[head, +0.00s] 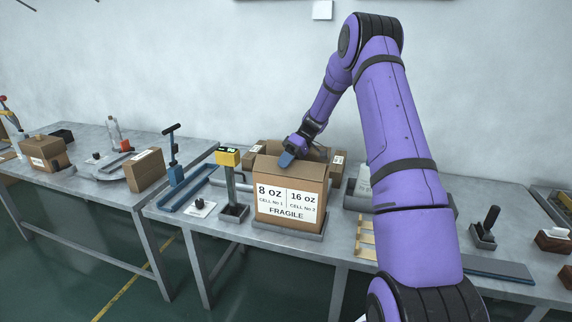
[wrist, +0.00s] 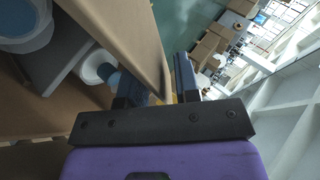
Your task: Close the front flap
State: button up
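The cardboard box (head: 262,217) stands on the bench, its printed label facing me. Its front flap (head: 272,170) appears to stand upright above the label. My gripper (head: 287,159) is at the top of the box, over the flap's upper edge. In the wrist view, the flap (wrist: 128,40) runs between the two fingers of my gripper (wrist: 158,88). The fingers are apart, with a gap between the flap and the right finger; contact on the left side cannot be told. White and blue round items (wrist: 25,25) and a grey divider (wrist: 62,55) show inside the box.
A post with a yellow head (head: 228,158) stands close left of the box. Other cardboard boxes (head: 338,160) are behind it. A blue press (head: 174,160) stands further left. A wooden rack (head: 365,237) lies to the right, partly behind my arm.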

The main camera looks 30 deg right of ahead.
jog(key=v, duration=1)
jog(key=shift+d+r, duration=0.25)
jog(key=shift+d, duration=0.05)
